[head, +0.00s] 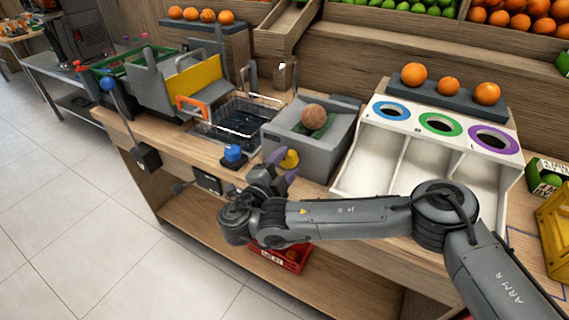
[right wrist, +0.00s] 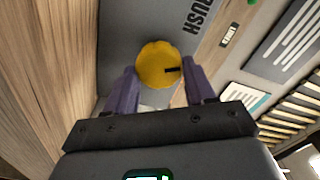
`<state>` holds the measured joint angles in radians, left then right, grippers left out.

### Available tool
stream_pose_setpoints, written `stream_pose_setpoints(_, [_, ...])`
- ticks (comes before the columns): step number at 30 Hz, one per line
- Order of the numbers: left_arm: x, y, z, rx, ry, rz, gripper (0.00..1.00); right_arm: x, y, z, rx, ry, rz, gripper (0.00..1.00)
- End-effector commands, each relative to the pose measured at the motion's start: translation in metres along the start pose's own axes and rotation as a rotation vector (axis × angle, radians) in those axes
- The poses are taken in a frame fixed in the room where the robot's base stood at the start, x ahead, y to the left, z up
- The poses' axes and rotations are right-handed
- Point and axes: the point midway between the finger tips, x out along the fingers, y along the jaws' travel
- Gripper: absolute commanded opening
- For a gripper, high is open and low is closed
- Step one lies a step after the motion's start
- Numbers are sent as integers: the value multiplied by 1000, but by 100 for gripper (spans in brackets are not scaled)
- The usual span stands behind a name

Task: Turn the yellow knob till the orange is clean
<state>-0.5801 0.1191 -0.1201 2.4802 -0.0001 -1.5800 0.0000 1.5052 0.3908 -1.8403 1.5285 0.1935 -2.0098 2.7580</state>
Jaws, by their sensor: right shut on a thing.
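The yellow knob (head: 290,159) sticks out from the front of a grey brush box (head: 296,145). In the right wrist view the round knob (right wrist: 159,64) with a dark mark sits between the purple fingertips. My right gripper (head: 280,162) is shut on the knob, one finger on each side (right wrist: 161,85). A brownish-orange orange (head: 314,117) rests in the top of the grey box, on a dark, partly green bed. Its underside is hidden. My left gripper is not in view.
A wire basket (head: 239,117) over a dark basin stands left of the box, with a blue knob (head: 233,153) in front. A white sorting bin (head: 372,160) with coloured rings stands right. A red crate (head: 287,257) is below.

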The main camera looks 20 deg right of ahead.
Motion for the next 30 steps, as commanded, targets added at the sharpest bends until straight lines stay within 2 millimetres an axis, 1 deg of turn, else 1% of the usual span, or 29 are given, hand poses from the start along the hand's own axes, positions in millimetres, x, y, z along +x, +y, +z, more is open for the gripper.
stream_pose_setpoints(12, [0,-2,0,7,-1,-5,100,0,-1,0,10,1,0,24])
stream_pose_setpoints(13, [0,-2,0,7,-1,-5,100,0,-1,0,10,1,0,56])
stream_pose_setpoints(17, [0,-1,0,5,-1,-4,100,0,-1,0,9,1,0,76])
stream_pose_setpoints(18, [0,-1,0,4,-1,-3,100,0,0,0,9,1,0,78])
stream_pose_setpoints(26, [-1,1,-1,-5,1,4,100,0,0,0,8,0,0,78])
stream_pose_setpoints(30, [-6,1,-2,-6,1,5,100,-1,-2,-1,7,0,1,78])
